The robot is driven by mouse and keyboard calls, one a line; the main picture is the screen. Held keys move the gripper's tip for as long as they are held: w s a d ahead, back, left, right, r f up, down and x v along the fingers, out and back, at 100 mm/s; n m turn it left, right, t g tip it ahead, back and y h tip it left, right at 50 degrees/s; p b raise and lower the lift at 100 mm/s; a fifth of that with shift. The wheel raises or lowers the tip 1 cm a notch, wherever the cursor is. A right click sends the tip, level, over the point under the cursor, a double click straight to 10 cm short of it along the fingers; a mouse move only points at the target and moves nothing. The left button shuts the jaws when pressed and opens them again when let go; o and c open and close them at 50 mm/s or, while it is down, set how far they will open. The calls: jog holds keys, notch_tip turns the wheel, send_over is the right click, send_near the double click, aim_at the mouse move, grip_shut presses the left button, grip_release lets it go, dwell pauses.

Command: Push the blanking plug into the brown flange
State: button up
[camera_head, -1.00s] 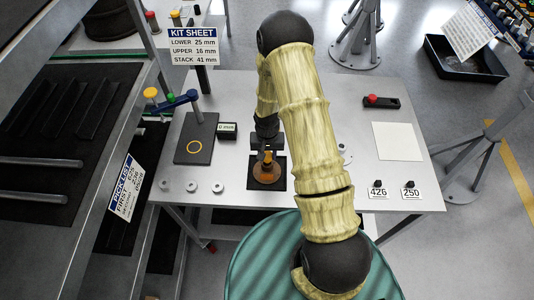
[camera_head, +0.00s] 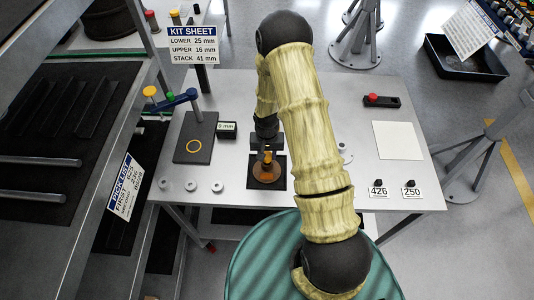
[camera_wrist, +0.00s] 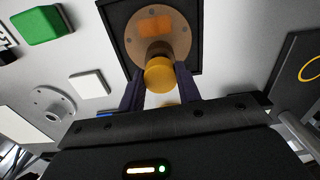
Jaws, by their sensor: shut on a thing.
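The brown flange (camera_wrist: 175,38) is a round disc with bolt holes on a dark square pad in the wrist view. It also shows in the head view (camera_head: 264,174), on the grey table below my arm. The amber-yellow blanking plug (camera_wrist: 160,75) is between my fingers, against or just in front of the flange's middle. How deep it sits in the flange is hidden. My gripper (camera_wrist: 160,88) is shut on the plug. In the head view my gripper (camera_head: 267,153) is right at the flange, partly covering it.
Several grey washers (camera_head: 191,186) lie at the table's front left. A dark board with a yellow ring (camera_head: 195,146) and a "0 mm" display (camera_head: 227,127) stand left of the flange. A red-button box (camera_head: 381,101) and a white sheet (camera_head: 398,140) are at right.

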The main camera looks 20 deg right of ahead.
jog(key=shift+f, duration=0.35)
jog(key=shift+s+a+b, duration=0.1)
jog(key=shift+b, duration=0.25)
jog(key=shift+f+b, duration=0.55)
jog(key=shift+f, duration=0.25)
jog(key=o, duration=1.4)
jog(key=shift+o, duration=0.2)
jog(key=shift+r+p, duration=2.2)
jog(key=shift+r, duration=1.3)
